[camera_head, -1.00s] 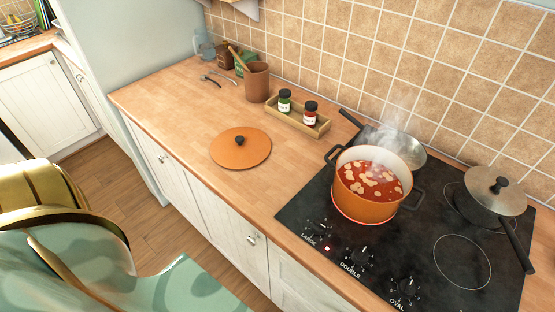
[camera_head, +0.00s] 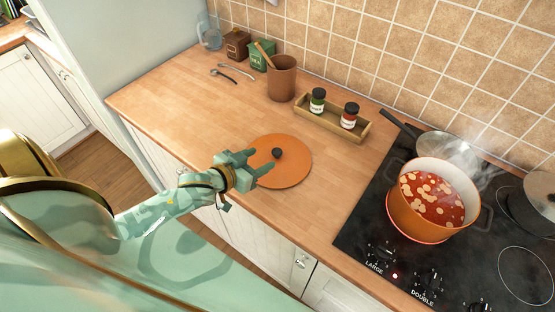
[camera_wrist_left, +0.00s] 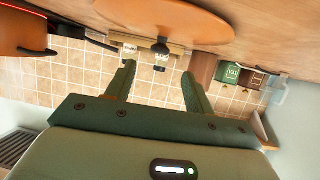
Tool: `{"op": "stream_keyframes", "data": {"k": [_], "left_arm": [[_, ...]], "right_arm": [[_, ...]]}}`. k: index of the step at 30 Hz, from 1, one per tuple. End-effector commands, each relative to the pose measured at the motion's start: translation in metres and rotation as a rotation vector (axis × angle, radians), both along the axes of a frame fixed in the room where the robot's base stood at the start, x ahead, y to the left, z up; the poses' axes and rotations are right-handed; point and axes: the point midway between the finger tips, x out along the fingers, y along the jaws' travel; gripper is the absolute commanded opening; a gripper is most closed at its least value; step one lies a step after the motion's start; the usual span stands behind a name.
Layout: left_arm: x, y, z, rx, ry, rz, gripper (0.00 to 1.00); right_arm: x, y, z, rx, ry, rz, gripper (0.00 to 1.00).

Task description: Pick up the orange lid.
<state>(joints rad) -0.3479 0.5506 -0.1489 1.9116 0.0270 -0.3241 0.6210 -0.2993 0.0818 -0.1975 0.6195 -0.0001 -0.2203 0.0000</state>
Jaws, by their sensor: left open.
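The orange lid (camera_head: 290,172) lies flat on the wooden counter, with a dark round knob (camera_head: 277,153) at its middle. My left gripper (camera_head: 252,165) is open and empty at the lid's left edge, its fingers pointing toward the knob. In the left wrist view the lid (camera_wrist_left: 170,18) is at the top, and the knob (camera_wrist_left: 161,47) lies beyond and between the two open fingers (camera_wrist_left: 157,85). The fingers do not appear to touch the knob. My right gripper is not in view.
An orange pot (camera_head: 432,205) of red soup steams on the black hob (camera_head: 375,225). A wooden tray (camera_head: 330,125) with two jars stands behind the lid. A brown utensil pot (camera_head: 281,78), canisters and spoons are at the back left. The counter left of the lid is clear.

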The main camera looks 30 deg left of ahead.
Motion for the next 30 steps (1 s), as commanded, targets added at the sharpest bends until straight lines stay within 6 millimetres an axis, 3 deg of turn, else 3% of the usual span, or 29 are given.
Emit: {"op": "stream_keyframes", "data": {"k": [15, 23, 24, 30], "left_arm": [[0.059, -0.011, -0.027, 0.001, 0.001, 0.000, 0.53], [0.063, -0.012, -0.028, 0.000, 0.002, 0.000, 0.53], [0.063, -0.012, -0.028, 0.000, 0.002, 0.000, 0.50], [0.063, -0.011, -0.028, 0.000, 0.002, 0.000, 0.00]], "right_arm": [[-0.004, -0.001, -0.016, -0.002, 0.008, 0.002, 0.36], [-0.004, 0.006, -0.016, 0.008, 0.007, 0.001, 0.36], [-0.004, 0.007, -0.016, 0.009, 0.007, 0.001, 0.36], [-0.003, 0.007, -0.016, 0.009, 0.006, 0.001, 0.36]]}}
